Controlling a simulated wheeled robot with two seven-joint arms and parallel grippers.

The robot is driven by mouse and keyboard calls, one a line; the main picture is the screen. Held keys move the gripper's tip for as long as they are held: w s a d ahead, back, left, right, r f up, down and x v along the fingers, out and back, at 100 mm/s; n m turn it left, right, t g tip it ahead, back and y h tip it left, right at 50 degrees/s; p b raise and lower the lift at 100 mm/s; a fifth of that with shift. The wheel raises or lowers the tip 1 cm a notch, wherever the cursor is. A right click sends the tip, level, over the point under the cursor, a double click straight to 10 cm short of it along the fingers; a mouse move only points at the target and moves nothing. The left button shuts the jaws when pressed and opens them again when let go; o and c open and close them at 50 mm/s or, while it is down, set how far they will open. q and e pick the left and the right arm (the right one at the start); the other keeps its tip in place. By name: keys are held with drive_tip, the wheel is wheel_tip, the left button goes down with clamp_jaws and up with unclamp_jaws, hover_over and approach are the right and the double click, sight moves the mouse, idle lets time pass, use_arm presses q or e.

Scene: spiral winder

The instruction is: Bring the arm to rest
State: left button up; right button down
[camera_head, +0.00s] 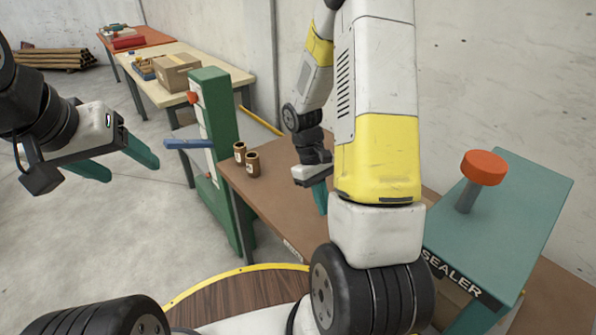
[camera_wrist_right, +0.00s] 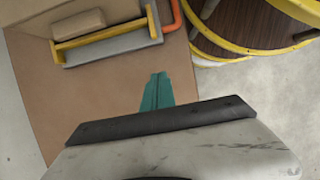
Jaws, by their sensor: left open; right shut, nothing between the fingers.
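My left gripper (camera_head: 132,172) hangs in the air at the left of the head view, over the grey floor. Its two teal fingers are spread apart with nothing between them. My right arm reaches across the middle of the head view and hides part of the brown table (camera_head: 275,205). My right gripper (camera_head: 321,205) points down over that table, partly hidden behind the arm. In the right wrist view its teal fingers (camera_wrist_right: 158,78) are together and hold nothing, above the brown surface (camera_wrist_right: 105,98).
The teal sealer (camera_head: 525,205) with an orange knob (camera_head: 483,168) stands right. A yellow-rimmed round platform (camera_head: 230,298) is in front. A yellow-barred grey fixture (camera_wrist_right: 110,45) lies near the right gripper.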

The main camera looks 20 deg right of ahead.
drive_tip(key=s+a+r+m+t+y, duration=0.1)
drive_tip(key=s+a+r+t, duration=0.2)
drive_tip(key=r, duration=0.6)
drive_tip(key=s+a+r+m+t+y, duration=0.1)
drive_tip(key=s+a+r+t, duration=0.1)
drive_tip(key=r, duration=0.7)
drive_tip(key=s+a+r+m+t+y, duration=0.1)
drive_tip(key=s+a+r+t, duration=0.2)
drive_tip(key=r, duration=0.6)
drive_tip(key=shift+s+a+r+m+t+y, duration=0.2)
drive_tip(key=shift+s+a+m+t+y, duration=0.15)
drive_tip(key=shift+a+t, duration=0.5)
